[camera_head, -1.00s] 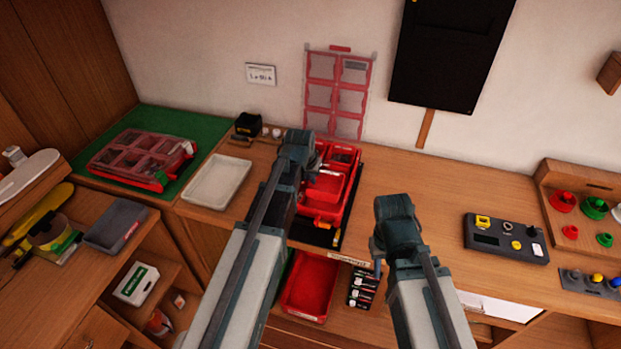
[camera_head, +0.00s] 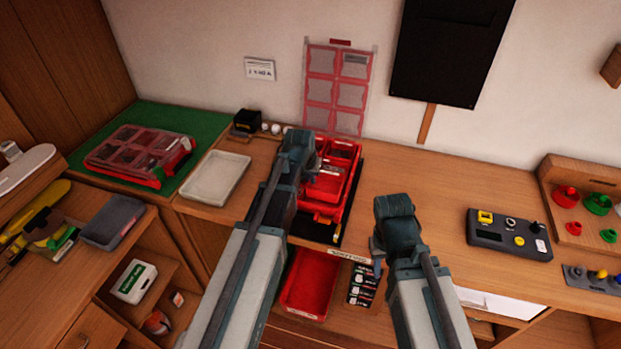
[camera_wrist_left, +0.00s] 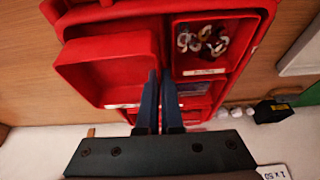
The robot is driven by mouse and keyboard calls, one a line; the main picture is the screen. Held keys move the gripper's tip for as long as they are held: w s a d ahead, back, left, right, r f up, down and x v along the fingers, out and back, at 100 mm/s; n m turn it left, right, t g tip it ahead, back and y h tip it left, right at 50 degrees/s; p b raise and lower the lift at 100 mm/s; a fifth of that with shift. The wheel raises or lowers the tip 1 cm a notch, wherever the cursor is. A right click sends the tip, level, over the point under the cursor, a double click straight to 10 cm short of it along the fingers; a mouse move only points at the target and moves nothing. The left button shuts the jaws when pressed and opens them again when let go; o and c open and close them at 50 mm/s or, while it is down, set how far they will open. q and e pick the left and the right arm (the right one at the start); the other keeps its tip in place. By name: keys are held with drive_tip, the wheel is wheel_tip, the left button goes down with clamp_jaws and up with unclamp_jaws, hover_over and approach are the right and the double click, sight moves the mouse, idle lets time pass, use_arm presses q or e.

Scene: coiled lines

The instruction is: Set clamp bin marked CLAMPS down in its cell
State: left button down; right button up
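My left gripper (camera_wrist_left: 161,75) has its fingers close together on the side wall of an empty-looking red bin (camera_wrist_left: 105,65), which I take for the clamp bin; its marking is not readable. The bin (camera_head: 328,186) is at the open red case (camera_head: 347,205) in the head view, partly behind my left gripper (camera_head: 312,180). I cannot tell whether it touches the cell floor. Beside it in the wrist view, another red bin (camera_wrist_left: 208,70) holds several metal pieces. My right gripper (camera_head: 379,264) hangs at the bench's front edge, apart from the case; its fingers are mostly hidden.
A white tray (camera_head: 216,178) lies left of the case, a closed red case (camera_head: 140,153) on a green mat (camera_head: 180,122). A red bin (camera_head: 308,283) sits below the front edge. A black control box (camera_head: 508,236) stands at right; the bench between is free.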

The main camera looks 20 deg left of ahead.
sight(310, 186)
use_arm(q)
drive_tip(key=shift+f+b, duration=2.3)
idle(0.5)
drive_tip(key=c, duration=1)
unclamp_jaws()
drive_tip(key=shift+r, duration=0.15)
drive_tip(key=p+v, duration=1.3)
drive_tip(key=shift+s+r, duration=0.2)
drive_tip(key=shift+r, duration=0.05)
